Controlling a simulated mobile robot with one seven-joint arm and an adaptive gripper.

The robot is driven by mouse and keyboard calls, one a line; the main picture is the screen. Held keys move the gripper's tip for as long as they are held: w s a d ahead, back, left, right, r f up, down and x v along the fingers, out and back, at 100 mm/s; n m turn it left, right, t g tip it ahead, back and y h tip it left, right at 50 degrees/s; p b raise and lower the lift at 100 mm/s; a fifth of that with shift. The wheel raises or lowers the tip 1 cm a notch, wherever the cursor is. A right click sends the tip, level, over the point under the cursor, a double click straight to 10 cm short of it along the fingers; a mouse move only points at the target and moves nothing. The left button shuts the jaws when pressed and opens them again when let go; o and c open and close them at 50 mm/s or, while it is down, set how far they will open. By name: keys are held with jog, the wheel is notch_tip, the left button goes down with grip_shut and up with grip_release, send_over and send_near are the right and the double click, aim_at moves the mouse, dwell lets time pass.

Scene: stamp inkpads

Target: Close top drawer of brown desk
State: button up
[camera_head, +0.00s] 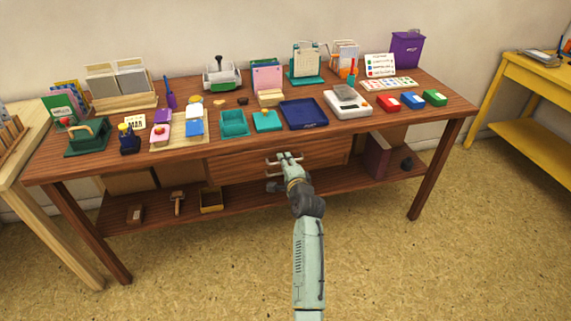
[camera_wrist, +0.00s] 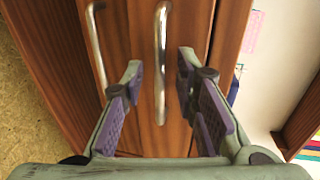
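The brown desk (camera_head: 240,134) stands against the wall, with a wide wooden drawer front (camera_head: 325,157) under its top. In the wrist view the top drawer front (camera_wrist: 180,24) carries a curved metal handle (camera_wrist: 163,20). A second metal handle (camera_wrist: 94,50) shows on the front to its left. My gripper (camera_head: 284,162) is at the drawer front in the head view. In the wrist view my gripper (camera_wrist: 160,66) is open, with one finger on each side of the top handle. Contact with the handle cannot be told. How far the drawer stands out is unclear.
The desk top holds a blue tray (camera_head: 304,114), a scale (camera_head: 347,101) and many stamp supplies. The lower shelf (camera_head: 250,199) holds a small box (camera_head: 211,200) and a wooden stamp (camera_head: 177,202). A yellow table (camera_head: 537,78) stands right. The front floor is clear.

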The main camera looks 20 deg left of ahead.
jog(key=shift+c, duration=0.2)
grip_shut()
dwell(0.6)
